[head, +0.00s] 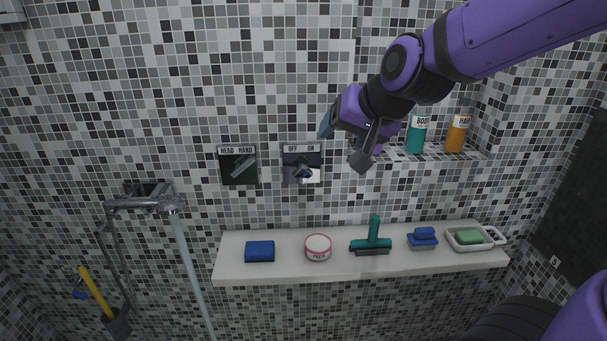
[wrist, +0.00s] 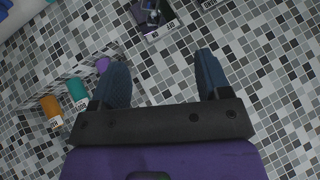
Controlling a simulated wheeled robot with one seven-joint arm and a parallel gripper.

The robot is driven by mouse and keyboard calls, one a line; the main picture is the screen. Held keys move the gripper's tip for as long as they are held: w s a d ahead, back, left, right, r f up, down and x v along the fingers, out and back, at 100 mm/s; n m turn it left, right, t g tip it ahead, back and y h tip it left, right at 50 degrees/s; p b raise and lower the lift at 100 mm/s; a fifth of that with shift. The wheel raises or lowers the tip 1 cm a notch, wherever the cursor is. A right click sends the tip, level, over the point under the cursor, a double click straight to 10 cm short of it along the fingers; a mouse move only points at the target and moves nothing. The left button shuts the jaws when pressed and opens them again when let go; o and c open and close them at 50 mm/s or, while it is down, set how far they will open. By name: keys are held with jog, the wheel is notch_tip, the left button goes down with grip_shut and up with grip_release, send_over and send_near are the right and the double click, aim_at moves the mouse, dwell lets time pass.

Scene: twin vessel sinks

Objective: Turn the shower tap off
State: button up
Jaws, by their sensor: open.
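The shower tap is a dark wall plate (head: 314,154) with "OFF" lettering and a small dark lever (head: 302,171) at its centre, right of a "HEAD HAND" plate (head: 238,164). In the wrist view the tap (wrist: 155,18) shows at the top edge, partly cut off, beyond the fingertips. My gripper (head: 327,124) is just right of and above the tap in the head view, apart from it. Its blue fingers (wrist: 162,62) are spread and empty in the wrist view. Water (head: 188,255) runs from the shower head (head: 172,203) at left.
A white ledge (head: 360,276) below holds a blue sponge (head: 260,251), a round tin (head: 318,247), a green squeegee (head: 371,238), a brush (head: 422,238) and a soap dish (head: 490,235). Teal (head: 416,137) and orange (head: 456,136) bottles stand in a niche at right.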

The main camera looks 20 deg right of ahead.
jog(key=w+a+f+m+t+h, duration=0.1)
jog(key=w+f+m+t+h, duration=0.1)
jog(key=w+f, duration=0.3)
jog(key=w+a+f+m+t+h, duration=0.1)
jog(key=w+f+m+t+h, duration=0.1)
jog(key=w+f+m, duration=0.3)
jog(key=w+a+f+m+t+h, duration=0.1)
jog(key=w+a+f+m+h, duration=0.1)
jog(key=w+f, duration=0.4)
jog(key=shift+w+f+m+t+h, duration=0.2)
jog(key=shift+f+m+h, duration=0.15)
jog(key=shift+f+h, duration=0.3)
jog(key=shift+w+f+m+t+h, duration=0.1)
jog(key=shift+f+m+t+h, duration=0.1)
jog(key=shift+f+m+h, duration=0.3)
jog(key=t+h, duration=0.4)
jog(key=h, duration=0.1)
send_near(303, 177)
jog(key=shift+y, duration=0.25)
jog(key=x, duration=1.1)
jog(key=shift+w+d+r, duration=0.1)
jog(key=shift+d+r, duration=0.05)
jog(key=c, duration=0.9)
